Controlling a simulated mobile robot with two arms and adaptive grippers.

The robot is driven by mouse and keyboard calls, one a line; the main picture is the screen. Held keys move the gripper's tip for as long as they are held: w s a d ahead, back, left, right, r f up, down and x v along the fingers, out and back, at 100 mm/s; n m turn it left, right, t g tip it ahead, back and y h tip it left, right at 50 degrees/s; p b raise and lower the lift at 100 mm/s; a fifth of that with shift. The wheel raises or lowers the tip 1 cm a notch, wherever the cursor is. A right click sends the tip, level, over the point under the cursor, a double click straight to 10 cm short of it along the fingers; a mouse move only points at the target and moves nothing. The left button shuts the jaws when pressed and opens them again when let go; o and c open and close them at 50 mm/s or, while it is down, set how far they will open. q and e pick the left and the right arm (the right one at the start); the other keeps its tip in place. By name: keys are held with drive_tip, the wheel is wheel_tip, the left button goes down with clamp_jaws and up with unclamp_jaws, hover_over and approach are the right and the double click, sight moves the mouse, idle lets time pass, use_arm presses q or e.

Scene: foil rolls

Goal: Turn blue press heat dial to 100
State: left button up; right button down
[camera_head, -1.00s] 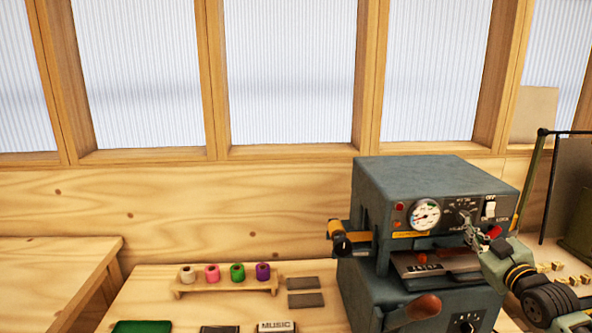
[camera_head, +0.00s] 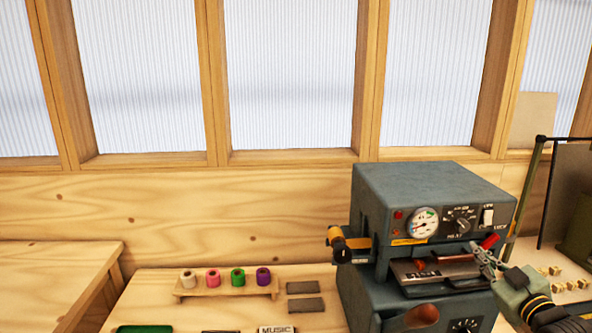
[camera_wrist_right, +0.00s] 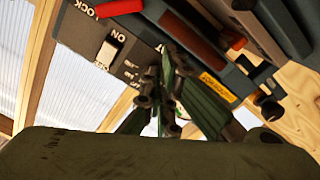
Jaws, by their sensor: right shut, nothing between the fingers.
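The blue-grey press (camera_head: 425,180) stands at the right of the bench in the head view. Its heat dial (camera_head: 462,226) is a dark knob on the front panel, right of the round white gauge (camera_head: 423,223). The dial is uncovered in the head view, but its setting is too small to read. My right gripper (camera_head: 481,253) is shut and empty, below and right of the dial, in front of the press. In the right wrist view its fingers (camera_wrist_right: 165,88) cover part of the panel, and the dial is not clearly visible there. My left gripper is out of view.
A white switch (camera_head: 488,216) and a red-tipped lever (camera_head: 490,241) are close to my right gripper. A black-and-orange part (camera_head: 348,243) sticks out at the press's left. A rack (camera_head: 228,288) of coloured foil rolls stands on the bench left of the press.

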sight(462, 225)
drive_tip(key=shift+s, duration=0.25)
drive_tip(key=w+m, duration=0.1)
drive_tip(key=m, duration=0.3)
drive_tip(key=w+a+m, duration=0.1)
drive_tip(key=w+m, duration=0.1)
drive_tip(key=m, duration=0.2)
drive_tip(key=w+m+b, duration=0.1)
drive_tip(key=w+m, duration=0.1)
drive_tip(key=m, duration=0.2)
drive_tip(key=shift+w+a+r, duration=0.2)
drive_tip(key=shift+a, duration=0.2)
drive_tip(key=shift+r, duration=0.3)
